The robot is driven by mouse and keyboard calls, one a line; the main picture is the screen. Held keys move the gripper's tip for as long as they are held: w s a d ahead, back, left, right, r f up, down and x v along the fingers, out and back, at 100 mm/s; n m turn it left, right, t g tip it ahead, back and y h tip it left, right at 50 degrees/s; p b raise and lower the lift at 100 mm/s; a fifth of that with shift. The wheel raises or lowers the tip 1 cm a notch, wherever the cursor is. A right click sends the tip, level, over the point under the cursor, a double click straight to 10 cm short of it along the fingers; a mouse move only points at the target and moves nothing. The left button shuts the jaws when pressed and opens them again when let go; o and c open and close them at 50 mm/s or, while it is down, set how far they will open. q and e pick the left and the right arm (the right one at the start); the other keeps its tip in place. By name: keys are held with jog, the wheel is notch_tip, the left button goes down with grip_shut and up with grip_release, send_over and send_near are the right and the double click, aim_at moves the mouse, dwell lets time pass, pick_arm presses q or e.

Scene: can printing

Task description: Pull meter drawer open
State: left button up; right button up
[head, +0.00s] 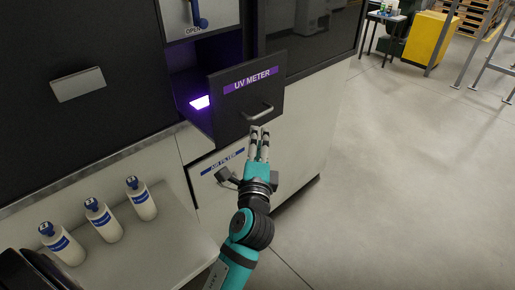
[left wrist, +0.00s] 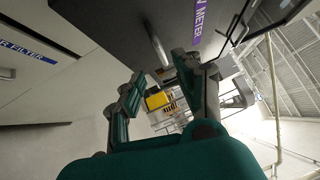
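The meter drawer (head: 232,121) has a black front with a purple "UV METER" label and stands pulled out from the cabinet in the head view. A purple glow lights the space behind its front. Its metal bar handle (head: 257,110) also shows in the left wrist view (left wrist: 157,46). My left gripper (head: 259,129) is just below and in front of the handle. In the left wrist view my left gripper (left wrist: 158,68) has its fingers apart with nothing between them, and the handle lies beyond the fingertips. My right gripper is not in view.
Below is a white "AIR FILTER" panel (head: 222,161). Several white bottles with blue caps, one here (head: 141,199), stand on a ledge at lower left. A yellow cabinet (head: 428,38) stands at the back right. The floor (head: 410,180) on the right is clear.

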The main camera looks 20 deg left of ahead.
pick_arm(q)
jog(key=v, duration=0.2)
jog(key=shift+s+d, duration=0.1)
jog(key=shift+s, duration=0.15)
jog(key=shift+f, duration=0.15)
